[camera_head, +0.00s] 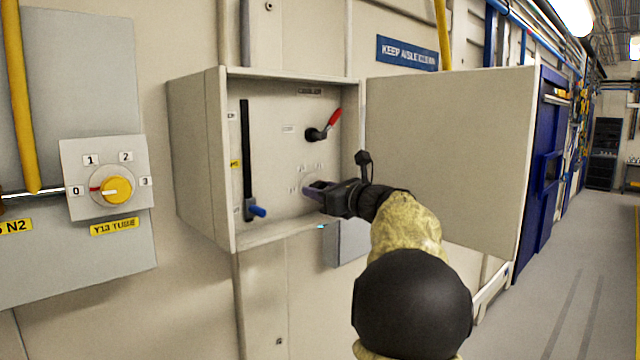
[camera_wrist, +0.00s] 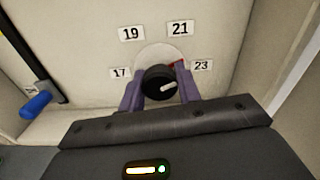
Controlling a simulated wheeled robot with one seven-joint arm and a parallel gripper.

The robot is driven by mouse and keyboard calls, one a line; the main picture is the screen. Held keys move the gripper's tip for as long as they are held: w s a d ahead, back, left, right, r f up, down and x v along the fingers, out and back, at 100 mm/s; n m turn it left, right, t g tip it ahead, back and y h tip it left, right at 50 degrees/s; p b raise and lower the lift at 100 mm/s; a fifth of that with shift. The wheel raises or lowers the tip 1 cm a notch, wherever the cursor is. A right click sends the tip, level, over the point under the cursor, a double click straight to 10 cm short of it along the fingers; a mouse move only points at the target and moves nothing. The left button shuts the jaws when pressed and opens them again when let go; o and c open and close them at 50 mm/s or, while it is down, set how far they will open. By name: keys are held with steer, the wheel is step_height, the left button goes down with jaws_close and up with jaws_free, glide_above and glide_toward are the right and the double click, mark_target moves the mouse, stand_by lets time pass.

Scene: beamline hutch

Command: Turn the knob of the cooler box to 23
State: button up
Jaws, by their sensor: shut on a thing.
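The cooler box (camera_head: 200,150) is an open wall cabinet, its door swung out to the right. Its black knob (camera_wrist: 156,82) sits on a pale round plate, with labels 17, 19, 21 and 23 (camera_wrist: 202,66) in an arc around it. A red mark (camera_wrist: 178,64) shows at the knob's upper right, between 21 and 23 and nearer 23. A pale bar on the knob's face points right and slightly up. My gripper (camera_wrist: 160,84) is shut on the knob, a purple finger on each side. In the head view my gripper (camera_head: 318,190) hides the knob.
Inside the box are a red-handled lever (camera_head: 328,125) above the knob and a blue-handled slider (camera_head: 257,211) in a black slot at left. The open door (camera_head: 445,150) stands right of my arm. A panel with a yellow knob (camera_head: 117,190) is at left. The aisle floor (camera_head: 575,270) is clear.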

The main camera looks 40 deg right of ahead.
steer(key=m, duration=0.1)
steer(key=m+p, duration=0.1)
steer(key=m, duration=0.1)
steer(key=m+p, duration=0.1)
steer(key=shift+f+m, duration=0.3)
stand_by(0.4)
steer(key=o, duration=1)
steer(key=shift+r+p, duration=0.1)
steer(key=shift+p, duration=0.2)
steer(key=shift+c, duration=0.2)
steer(key=shift+s+r, duration=0.1)
steer(key=s+d+b, duration=0.1)
steer(key=s+b, duration=0.5)
steer(key=s, duration=1.1)
steer(key=shift+s+d, duration=0.15)
